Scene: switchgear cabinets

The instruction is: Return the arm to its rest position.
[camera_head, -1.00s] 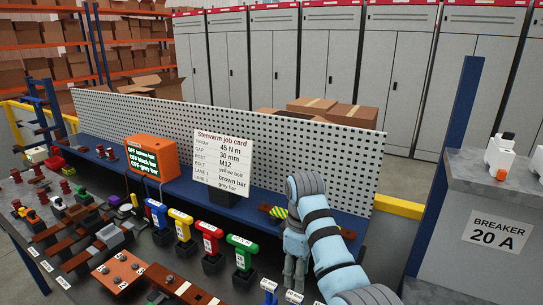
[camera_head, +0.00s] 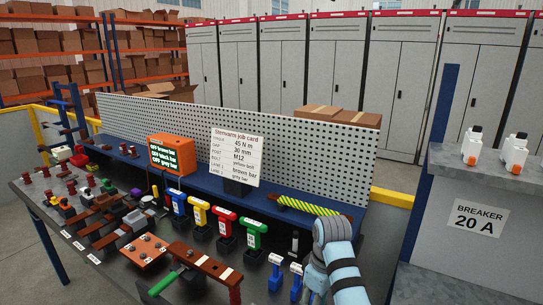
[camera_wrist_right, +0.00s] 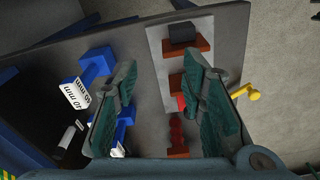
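My right arm, pale blue with dark bands, comes in at the lower right of the head view. Its gripper (camera_head: 312,286) hangs over the front right of the bench (camera_head: 120,270), beside small blue-handled pieces (camera_head: 276,270). In the right wrist view the two green fingers of this gripper (camera_wrist_right: 165,75) stand apart with nothing held between them. Below them are the bench surface, blue pieces (camera_wrist_right: 97,65) and red-brown blocks (camera_wrist_right: 185,47). My left arm and gripper are not in view.
Blue, yellow, red and green T-handled tools (camera_head: 226,216) stand in a row left of my arm. Behind are a job card (camera_head: 236,155), an orange display box (camera_head: 173,153) and a pegboard (camera_head: 300,140). A grey breaker cabinet (camera_head: 470,255) stands close on the right.

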